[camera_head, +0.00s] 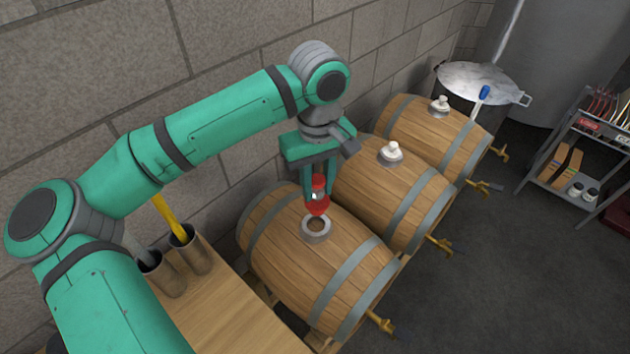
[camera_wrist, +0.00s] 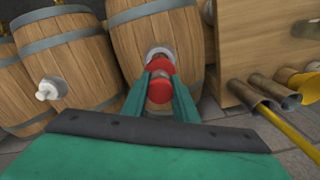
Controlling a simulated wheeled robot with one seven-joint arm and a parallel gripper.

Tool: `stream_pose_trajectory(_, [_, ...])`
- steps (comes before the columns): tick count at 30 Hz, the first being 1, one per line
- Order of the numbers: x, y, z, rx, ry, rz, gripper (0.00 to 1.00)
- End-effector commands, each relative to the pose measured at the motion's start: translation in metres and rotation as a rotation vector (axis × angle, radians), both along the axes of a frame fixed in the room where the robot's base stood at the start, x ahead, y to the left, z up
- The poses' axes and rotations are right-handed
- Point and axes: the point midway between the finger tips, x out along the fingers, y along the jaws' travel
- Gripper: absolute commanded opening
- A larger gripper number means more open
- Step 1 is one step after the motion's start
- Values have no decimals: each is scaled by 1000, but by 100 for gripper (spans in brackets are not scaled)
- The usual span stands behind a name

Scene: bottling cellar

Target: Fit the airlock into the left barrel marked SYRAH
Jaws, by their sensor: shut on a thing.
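My gripper (camera_head: 317,188) is shut on the airlock (camera_head: 318,206), a red piece with a clear part between the fingers. In the head view it is upright over the bunghole of the nearest barrel (camera_head: 290,255), whose grey ring (camera_head: 316,228) and dark opening show just below the airlock's tip. The tip appears slightly apart from the ring. In the wrist view the airlock (camera_wrist: 160,72) sits between the fingers and partly covers the ring (camera_wrist: 159,52). I can read no SYRAH mark on any barrel.
The middle barrel (camera_head: 402,205) and the far barrel (camera_head: 420,127) each carry a white stopper on top. A wooden bench (camera_head: 235,315) with metal cups (camera_head: 190,250) is beside the nearest barrel. A stone wall runs behind. A shelf (camera_head: 570,170) and open floor lie to the right.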

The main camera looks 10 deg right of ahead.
Motion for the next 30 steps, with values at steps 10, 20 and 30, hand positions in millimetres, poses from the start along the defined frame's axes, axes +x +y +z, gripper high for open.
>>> stream_pose_trajectory(10, [6,4,-14,0,5,31,4])
stream_pose_trajectory(20, [6,5,-43,-1,5,31,4])
stream_pose_trajectory(30, [6,4,-62,0,4,28,4])
